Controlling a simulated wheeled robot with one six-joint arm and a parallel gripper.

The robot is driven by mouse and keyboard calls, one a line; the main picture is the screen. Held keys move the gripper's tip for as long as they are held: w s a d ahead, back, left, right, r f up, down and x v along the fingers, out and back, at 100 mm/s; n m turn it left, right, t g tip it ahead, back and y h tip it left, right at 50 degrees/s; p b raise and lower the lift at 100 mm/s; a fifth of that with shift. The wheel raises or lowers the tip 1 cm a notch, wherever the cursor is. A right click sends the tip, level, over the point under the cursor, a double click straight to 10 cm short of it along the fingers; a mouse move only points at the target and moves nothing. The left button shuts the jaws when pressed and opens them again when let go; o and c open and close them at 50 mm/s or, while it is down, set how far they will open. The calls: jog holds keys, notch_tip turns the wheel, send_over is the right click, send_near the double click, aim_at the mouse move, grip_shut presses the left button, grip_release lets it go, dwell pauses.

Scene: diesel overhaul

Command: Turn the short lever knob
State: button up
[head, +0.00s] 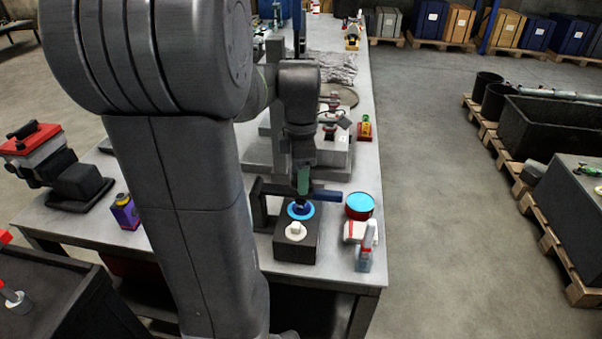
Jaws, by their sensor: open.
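A dark box (282,248) stands near the front end of the grey workbench, with two round controls on top. The rear one is a blue knob (301,211) on a lighter blue disc; the front one is a cream knob (295,230). I cannot tell from this view which one is the short lever knob. My gripper (301,197) points down right above the blue knob. It is open. Its fingertips are small and dark here, so I cannot tell whether they touch the knob, and they partly hide it.
A red tin with a light blue top (360,204) and a spray bottle (367,247) stand close to the box's right. A purple can (124,212) stands at left. Grey machinery (335,160) fills the bench behind.

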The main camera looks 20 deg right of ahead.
jog(key=shift+f, duration=0.35)
jog(key=c, duration=1)
